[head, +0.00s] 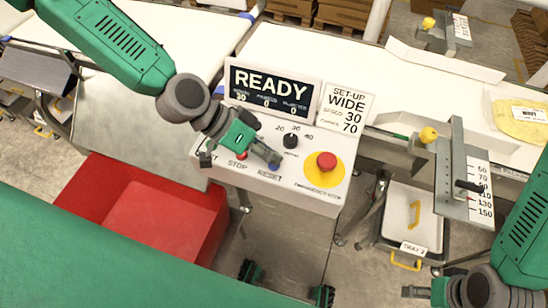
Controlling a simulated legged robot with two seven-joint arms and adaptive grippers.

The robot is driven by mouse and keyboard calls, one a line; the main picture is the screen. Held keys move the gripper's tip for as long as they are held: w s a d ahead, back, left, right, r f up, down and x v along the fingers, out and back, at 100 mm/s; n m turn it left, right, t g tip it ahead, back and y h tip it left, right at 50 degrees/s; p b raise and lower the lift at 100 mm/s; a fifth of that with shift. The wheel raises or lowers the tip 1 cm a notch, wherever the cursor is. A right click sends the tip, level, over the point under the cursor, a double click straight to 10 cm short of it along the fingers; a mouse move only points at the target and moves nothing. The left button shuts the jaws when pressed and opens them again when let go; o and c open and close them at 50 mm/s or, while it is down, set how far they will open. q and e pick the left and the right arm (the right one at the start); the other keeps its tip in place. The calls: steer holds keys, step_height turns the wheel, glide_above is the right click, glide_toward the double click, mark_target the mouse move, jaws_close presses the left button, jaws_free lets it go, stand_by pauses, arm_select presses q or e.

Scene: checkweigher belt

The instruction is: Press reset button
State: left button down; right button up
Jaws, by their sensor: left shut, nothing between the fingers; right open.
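The control panel (310,189) has a RESET label (269,175) near its front edge. The reset button itself is hidden behind my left gripper (273,160). That gripper is shut and empty, with its fingertips over the panel just above the RESET label. I cannot tell whether they touch the button. The display (270,88) reads READY, with 30, 0 and 0 below. My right gripper (412,291) is open at the bottom right edge, partly out of view and away from the panel.
A red emergency stop (326,161) on a yellow base sits right of RESET. A black knob (290,141) and a set-up card (345,105) are behind. A red bin (200,205) stands at left. A scaled guide plate (464,185) stands at right, above tray 2 (412,215).

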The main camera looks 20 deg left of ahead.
arm_select(q)
steer(key=shift+d+r, duration=0.1)
steer(key=shift+r, duration=0.3)
steer(key=shift+r+p, duration=2.1)
steer(key=shift+r, duration=0.35)
step_height(320, 180, up, 9)
steer(key=p, duration=0.6)
